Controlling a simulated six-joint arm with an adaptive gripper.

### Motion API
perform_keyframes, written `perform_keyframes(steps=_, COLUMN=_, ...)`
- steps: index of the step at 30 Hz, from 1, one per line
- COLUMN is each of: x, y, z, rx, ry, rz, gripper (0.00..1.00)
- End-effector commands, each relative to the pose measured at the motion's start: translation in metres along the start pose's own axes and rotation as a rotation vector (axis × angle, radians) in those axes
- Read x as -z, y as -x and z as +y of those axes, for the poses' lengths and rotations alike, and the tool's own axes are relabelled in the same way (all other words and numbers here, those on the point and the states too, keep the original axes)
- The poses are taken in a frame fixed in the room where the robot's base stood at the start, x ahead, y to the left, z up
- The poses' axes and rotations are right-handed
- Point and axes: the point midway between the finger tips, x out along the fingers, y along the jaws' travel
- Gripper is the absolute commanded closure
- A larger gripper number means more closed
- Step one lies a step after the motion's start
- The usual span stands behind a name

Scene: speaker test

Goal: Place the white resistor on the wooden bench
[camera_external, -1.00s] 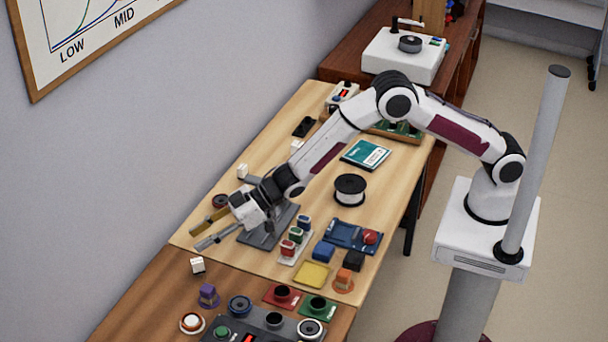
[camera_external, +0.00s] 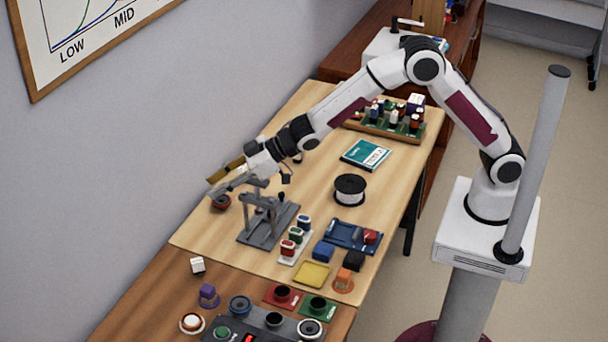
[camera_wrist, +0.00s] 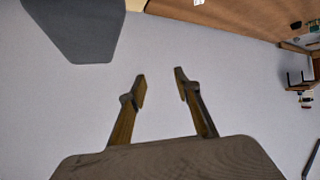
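My gripper (camera_external: 209,187) is above the far left edge of the light wooden bench (camera_external: 318,240), near the wall and behind the grey stand. In the wrist view my gripper (camera_wrist: 160,75) has its two fingers apart with nothing between them. Several coloured and white upright parts stand in a wooden-edged tray (camera_external: 372,127) at the back of the bench. A white-bodied part (camera_external: 393,121) there may be the white resistor; I cannot tell for sure. A small white cube (camera_external: 197,265) lies at the front left.
A grey stand (camera_external: 262,222), a white spool (camera_external: 349,190), a teal box (camera_external: 365,154) and a blue tray (camera_external: 345,236) stand on the bench. A darker bench section (camera_external: 150,300) with several knobs is in front. Bare wood lies around the spool.

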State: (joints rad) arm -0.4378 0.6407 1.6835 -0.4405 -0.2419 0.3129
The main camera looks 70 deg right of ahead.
Motion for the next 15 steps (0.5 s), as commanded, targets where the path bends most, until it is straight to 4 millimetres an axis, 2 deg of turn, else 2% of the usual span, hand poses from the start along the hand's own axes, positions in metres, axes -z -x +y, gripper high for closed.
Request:
perform_keyframes(steps=1, x=0.005, y=0.014, z=0.011, rx=-0.021, ry=-0.007, rz=-0.007, gripper=0.68)
perform_keyframes(steps=6, x=0.012, y=0.057, z=0.042, rx=-0.084, ry=-0.031, rz=-0.047, gripper=0.68)
perform_keyframes(steps=15, x=0.012, y=0.139, z=0.086, rx=-0.183, ry=-0.079, rz=-0.120, gripper=0.68)
